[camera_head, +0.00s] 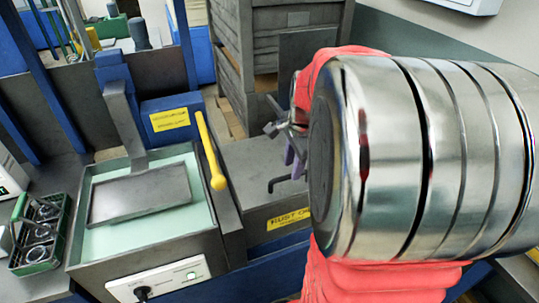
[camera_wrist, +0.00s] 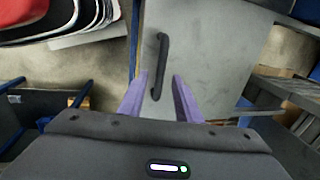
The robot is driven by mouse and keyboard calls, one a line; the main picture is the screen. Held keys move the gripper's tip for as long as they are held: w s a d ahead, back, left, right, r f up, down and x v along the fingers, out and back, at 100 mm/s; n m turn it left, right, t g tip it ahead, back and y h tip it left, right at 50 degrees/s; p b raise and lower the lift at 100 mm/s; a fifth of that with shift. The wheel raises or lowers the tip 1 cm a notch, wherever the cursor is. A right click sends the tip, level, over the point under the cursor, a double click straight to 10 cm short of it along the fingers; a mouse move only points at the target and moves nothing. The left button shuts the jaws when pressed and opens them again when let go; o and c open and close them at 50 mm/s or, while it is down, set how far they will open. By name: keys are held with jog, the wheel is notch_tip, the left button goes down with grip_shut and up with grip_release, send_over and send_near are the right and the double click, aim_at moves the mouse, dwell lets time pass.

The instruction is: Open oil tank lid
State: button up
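The oil tank lid (camera_head: 262,160) is a flat grey metal cover, lying closed on the tank with the yellow "RUST" label (camera_head: 288,219). Its black bar handle (camera_head: 285,181) shows in the head view just left of my gripper (camera_head: 295,158). In the wrist view the lid (camera_wrist: 215,60) lies below the fingers, and the handle (camera_wrist: 161,65) runs lengthwise. My gripper (camera_wrist: 160,76) has two purple fingers spread apart, with the near end of the handle appearing between them. I cannot tell how far the fingertips are above it. My arm hides the right part of the lid.
Left of the oil tank stands an open tank (camera_head: 110,232) with pale green liquid and a grey plate (camera_head: 140,193). A yellow lever (camera_head: 210,150) rises between the two tanks. A green basket (camera_head: 40,235) with rings sits far left. Wooden crates (camera_head: 260,45) stand behind.

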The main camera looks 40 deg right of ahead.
aim_at(290, 175)
jog(key=shift+w+d+f, duration=0.1)
jog(key=shift+w+f, duration=0.05)
jog(key=shift+f, duration=0.65)
jog(key=shift+w+f, duration=0.15)
jog(key=shift+f, duration=0.65)
jog(key=shift+c, duration=0.5)
grip_shut()
jog(key=shift+d, duration=0.1)
